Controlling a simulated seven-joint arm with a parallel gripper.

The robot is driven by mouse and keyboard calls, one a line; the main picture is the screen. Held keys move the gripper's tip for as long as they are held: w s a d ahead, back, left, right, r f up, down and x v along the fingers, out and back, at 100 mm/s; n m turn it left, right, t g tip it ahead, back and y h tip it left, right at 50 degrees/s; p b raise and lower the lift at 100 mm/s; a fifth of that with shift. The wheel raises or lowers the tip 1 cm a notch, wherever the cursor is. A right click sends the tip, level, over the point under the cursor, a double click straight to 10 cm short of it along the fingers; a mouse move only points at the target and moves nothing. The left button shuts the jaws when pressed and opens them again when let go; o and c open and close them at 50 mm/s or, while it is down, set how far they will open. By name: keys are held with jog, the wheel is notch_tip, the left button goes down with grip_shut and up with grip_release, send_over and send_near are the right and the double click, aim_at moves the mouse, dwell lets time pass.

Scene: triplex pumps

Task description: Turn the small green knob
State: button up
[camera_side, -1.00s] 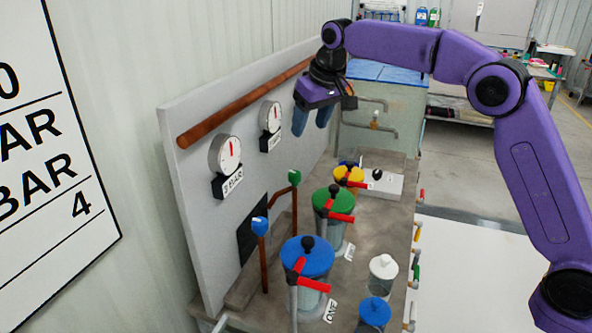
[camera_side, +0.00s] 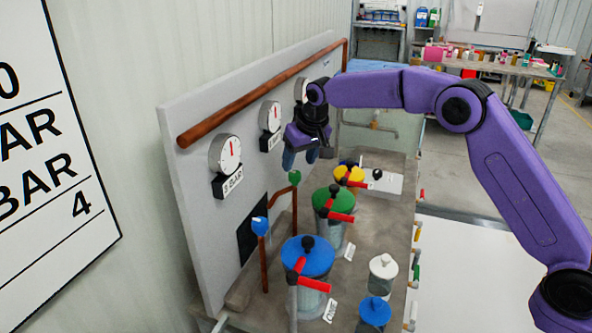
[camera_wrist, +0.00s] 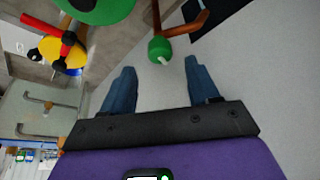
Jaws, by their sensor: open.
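The small green knob (camera_side: 294,178) tops a thin copper pipe that stands near the white panel, just left of the larger green lid (camera_side: 327,200). My gripper (camera_side: 301,160) is open and empty, pointing down just above the small green knob, with a gap between. In the wrist view the green knob (camera_wrist: 159,48) with its pale pointer lies beyond the fingertips, roughly between their lines. The two blue fingers of my gripper (camera_wrist: 160,75) are spread apart and touch nothing.
A small blue knob (camera_side: 260,226) stands on another pipe nearer the camera. Lidded vessels with red handles stand close by, topped by a blue lid (camera_side: 307,255) and a yellow lid (camera_side: 349,174). The white panel (camera_side: 200,240) with gauges rises close on the left.

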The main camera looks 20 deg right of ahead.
aim_at(295, 173)
jog(key=shift+x, duration=2.35)
jog(key=c, duration=1)
